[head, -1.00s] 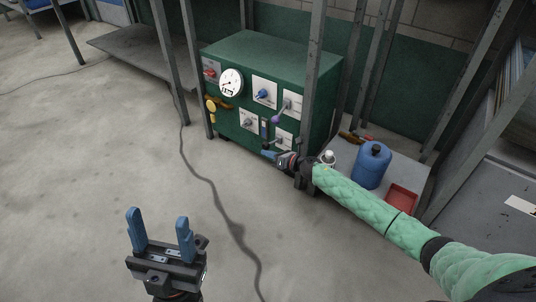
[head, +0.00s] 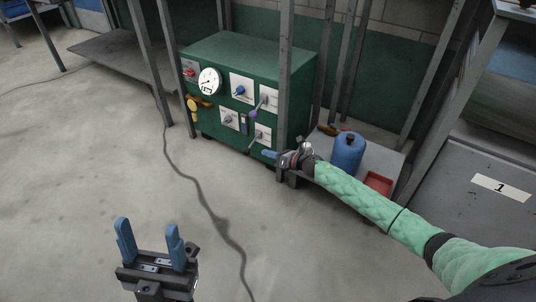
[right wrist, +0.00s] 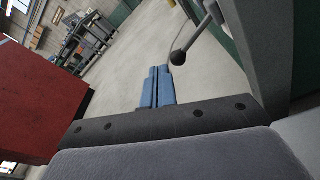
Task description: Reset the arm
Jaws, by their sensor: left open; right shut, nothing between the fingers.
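My right arm, in a green quilted sleeve, reaches in from the right of the head view. Its right gripper (head: 270,154) is by the lower right front of the green control box (head: 250,52), close to a grey post. In the right wrist view the blue fingers (right wrist: 157,88) are together with nothing between them. A lever with a dark round knob (right wrist: 179,57) hangs just beyond them to the right, apart from the fingers. My left gripper (head: 149,246) is at the lower left of the head view, its blue fingers upright, open and empty above the floor.
The box front carries a white gauge (head: 209,81), a blue knob and several levers. A low shelf right of it holds a blue jug (head: 347,152) and a red tray (head: 378,183). Grey posts (head: 284,90) stand around.

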